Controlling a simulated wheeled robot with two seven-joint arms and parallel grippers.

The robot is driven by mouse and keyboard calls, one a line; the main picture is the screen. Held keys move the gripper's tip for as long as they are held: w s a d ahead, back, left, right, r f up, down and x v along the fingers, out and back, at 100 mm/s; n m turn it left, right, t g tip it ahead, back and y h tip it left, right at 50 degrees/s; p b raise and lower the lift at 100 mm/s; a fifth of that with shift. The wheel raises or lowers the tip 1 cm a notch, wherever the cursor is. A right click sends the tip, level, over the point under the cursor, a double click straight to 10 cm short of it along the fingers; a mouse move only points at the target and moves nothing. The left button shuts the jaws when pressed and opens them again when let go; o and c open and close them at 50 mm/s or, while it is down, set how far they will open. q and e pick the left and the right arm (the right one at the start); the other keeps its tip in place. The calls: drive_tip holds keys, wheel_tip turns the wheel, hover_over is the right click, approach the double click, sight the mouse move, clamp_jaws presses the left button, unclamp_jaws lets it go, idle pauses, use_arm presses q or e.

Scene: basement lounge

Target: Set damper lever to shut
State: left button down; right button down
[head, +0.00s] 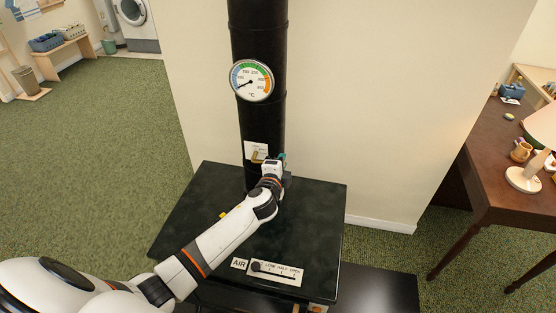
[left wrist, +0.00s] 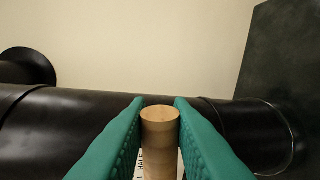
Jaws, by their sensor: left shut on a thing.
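The black stove pipe (head: 259,120) rises from the dark stove top. A small white label plate (head: 253,147) is on the pipe, partly hidden by my arm; its print is too small to read. My left gripper (head: 282,158) is at the pipe, just right of the plate. In the left wrist view its teal fingers (left wrist: 160,130) are shut on the round wooden handle of the damper lever (left wrist: 161,115), one finger on each side. The pipe lies just behind the handle. The lever's exact setting cannot be told. My right gripper is not in view.
A round temperature gauge (head: 251,80) is higher on the pipe. My left arm crosses above the stove top (head: 315,215). An air slider plate (head: 275,271) is at the stove's front. A brown desk (head: 490,185) with a lamp stands at right. Green carpet is open at left.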

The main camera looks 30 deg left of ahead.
use_arm(q)
drive_tip(key=shift+a+f+m+y, duration=0.2)
drive_tip(key=shift+f+m+y, duration=0.1)
drive_tip(key=shift+f+m, duration=0.3)
drive_tip(key=shift+r, duration=0.1)
drive_tip(key=c, duration=1.6)
unclamp_jaws()
drive_tip(key=shift+o, duration=1.4)
drive_tip(key=shift+a, duration=0.1)
drive_tip(key=shift+s+d, duration=0.25)
drive_tip(key=shift+s, duration=0.15)
drive_tip(key=b+v, duration=0.2)
drive_tip(key=v, duration=0.9)
drive_tip(key=shift+s+r, duration=0.15)
drive_tip(key=shift+r, duration=0.05)
